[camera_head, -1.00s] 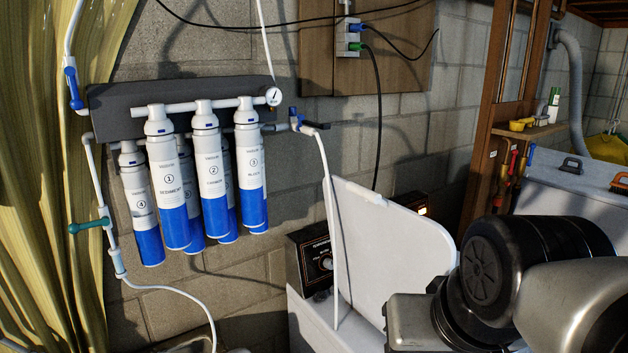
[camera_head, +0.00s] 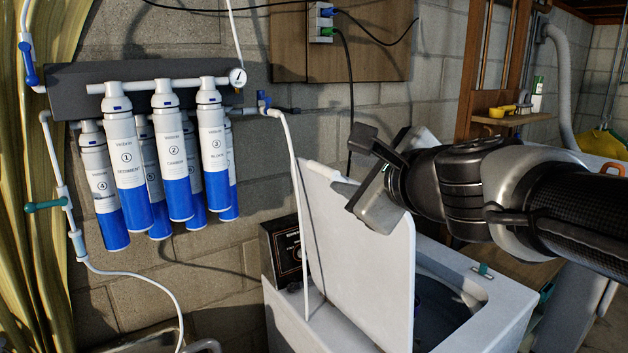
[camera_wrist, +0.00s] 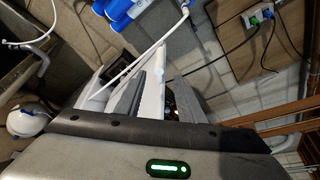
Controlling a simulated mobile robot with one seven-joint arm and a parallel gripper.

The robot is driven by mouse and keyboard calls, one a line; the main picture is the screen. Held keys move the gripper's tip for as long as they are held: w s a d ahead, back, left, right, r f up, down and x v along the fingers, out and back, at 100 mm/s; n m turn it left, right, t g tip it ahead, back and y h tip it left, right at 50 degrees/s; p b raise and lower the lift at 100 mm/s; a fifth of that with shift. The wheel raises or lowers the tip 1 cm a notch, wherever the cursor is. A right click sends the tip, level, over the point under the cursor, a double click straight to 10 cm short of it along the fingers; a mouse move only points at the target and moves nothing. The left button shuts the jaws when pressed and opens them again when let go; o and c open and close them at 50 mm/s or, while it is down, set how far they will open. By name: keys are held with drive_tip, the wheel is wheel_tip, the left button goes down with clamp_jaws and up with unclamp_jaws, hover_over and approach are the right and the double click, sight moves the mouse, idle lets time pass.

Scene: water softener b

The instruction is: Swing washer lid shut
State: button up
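The white washer lid (camera_head: 350,240) stands open, nearly upright, above the white washer (camera_head: 470,325), whose dark tub opening shows to its right. My gripper (camera_head: 352,170) is at the lid's upper edge and hides part of it, with its fingers pointing left. In the wrist view my gripper (camera_wrist: 155,100) is open. The pale edge of the lid (camera_wrist: 152,88) lies between its two fingers, with a gap on the right finger's side. I cannot tell whether the left finger touches it.
A white hose (camera_head: 297,200) runs down close to the lid's left side. Several blue-and-white filter cylinders (camera_head: 175,170) hang on the wall at left. A control box (camera_head: 287,250) sits behind the washer. A wooden panel with plugs (camera_head: 370,50) is above.

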sight(332, 173)
drive_tip(key=b+x, duration=0.3)
drive_tip(key=x, duration=0.7)
drive_tip(key=shift+w+a+f, duration=0.1)
drive_tip(key=shift+w+f, duration=0.1)
drive_tip(key=shift+w+a, duration=0.25)
drive_tip(key=shift+w, duration=0.55)
drive_tip(key=shift+f, duration=0.1)
clamp_jaws()
